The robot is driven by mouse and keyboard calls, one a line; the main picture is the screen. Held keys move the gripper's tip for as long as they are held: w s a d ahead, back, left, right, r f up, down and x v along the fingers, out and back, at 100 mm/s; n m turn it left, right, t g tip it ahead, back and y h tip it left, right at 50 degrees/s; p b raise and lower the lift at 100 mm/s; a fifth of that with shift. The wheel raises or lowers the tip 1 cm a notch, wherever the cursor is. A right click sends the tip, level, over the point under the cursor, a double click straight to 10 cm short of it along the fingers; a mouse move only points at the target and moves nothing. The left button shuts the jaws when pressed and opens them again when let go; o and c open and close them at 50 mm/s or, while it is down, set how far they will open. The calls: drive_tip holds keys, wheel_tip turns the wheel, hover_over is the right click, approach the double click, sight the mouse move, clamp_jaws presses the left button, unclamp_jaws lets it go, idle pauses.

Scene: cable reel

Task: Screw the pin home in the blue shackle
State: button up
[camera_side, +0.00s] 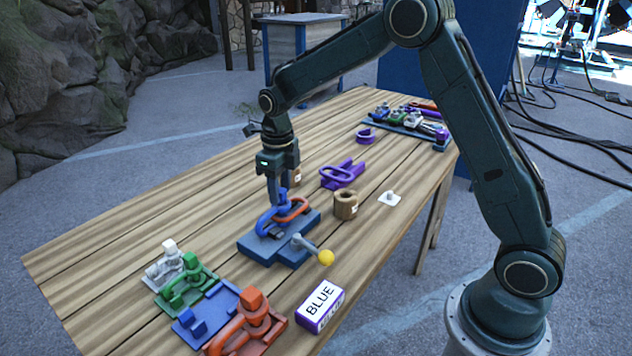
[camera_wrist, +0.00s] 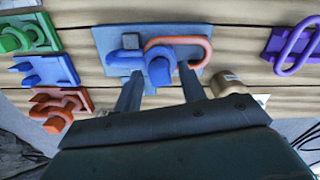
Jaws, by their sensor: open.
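The blue shackle (camera_side: 266,219) sits on a blue fixture block (camera_side: 256,249) in the middle of the table; it also shows in the wrist view (camera_wrist: 122,57). An orange link (camera_side: 297,209) lies through or against it; I cannot tell which. A blue rounded part, seemingly the pin's head (camera_wrist: 159,72), stands up at the shackle's right in the wrist view. My gripper (camera_side: 281,195) points down over the shackle. Its two fingers are open, one on each side of this blue part. I cannot tell whether they touch it. The pin's thread is hidden.
A lever with a yellow knob (camera_side: 326,258) juts from the block's front. A box marked BLUE (camera_side: 320,306) and coloured shackle stands, including a green one (camera_side: 187,288), lie nearer. The table's left is clear.

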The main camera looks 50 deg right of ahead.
drive_tip(key=shift+r, duration=0.2)
drive_tip(key=shift+r, duration=2.05)
drive_tip(key=shift+n, duration=0.3)
